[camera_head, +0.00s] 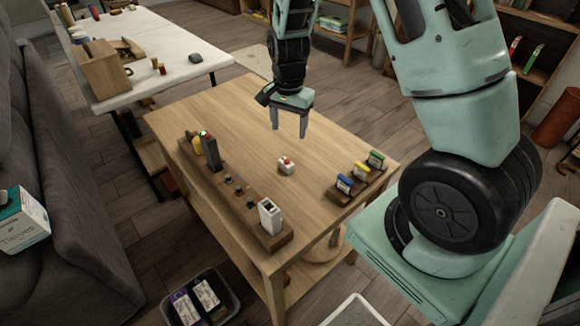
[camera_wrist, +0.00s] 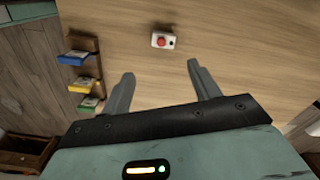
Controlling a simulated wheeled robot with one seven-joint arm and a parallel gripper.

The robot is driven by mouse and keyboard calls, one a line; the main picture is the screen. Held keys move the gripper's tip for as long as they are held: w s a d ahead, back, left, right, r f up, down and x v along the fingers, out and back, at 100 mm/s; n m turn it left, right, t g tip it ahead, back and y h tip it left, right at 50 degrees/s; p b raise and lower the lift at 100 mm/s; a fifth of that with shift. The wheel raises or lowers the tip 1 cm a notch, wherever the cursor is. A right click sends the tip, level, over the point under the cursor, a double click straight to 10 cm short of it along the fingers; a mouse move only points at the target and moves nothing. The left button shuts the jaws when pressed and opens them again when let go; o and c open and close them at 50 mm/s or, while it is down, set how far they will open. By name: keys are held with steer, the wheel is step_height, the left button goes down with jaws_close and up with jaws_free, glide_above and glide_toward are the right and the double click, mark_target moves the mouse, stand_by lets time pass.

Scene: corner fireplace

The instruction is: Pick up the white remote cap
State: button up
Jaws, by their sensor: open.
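A small white block with a red button (camera_head: 286,165), which looks like the white remote cap, lies on the wooden table (camera_head: 240,115), near its middle. It also shows in the wrist view (camera_wrist: 168,43), with a dark spot beside the red button. My gripper (camera_head: 289,132) is open and empty, fingers pointing down, above the table and behind the block in the head view. In the wrist view the block lies beyond the open fingertips (camera_wrist: 160,70), roughly in line with the gap between them. Nothing touches or hides it.
A long wooden holder (camera_head: 228,208) with a dark upright handset (camera_head: 210,152) and a white upright piece (camera_head: 269,216) stands left of the block. A small rack with blue, yellow and green items (camera_head: 360,176) stands at right. The tabletop around the block is clear.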

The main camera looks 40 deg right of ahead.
mark_target(288, 160)
step_height(288, 160, down, 13)
steer(key=shift+a+r, duration=0.1)
steer(key=shift+a, duration=0.05)
steer(key=c, duration=0.7)
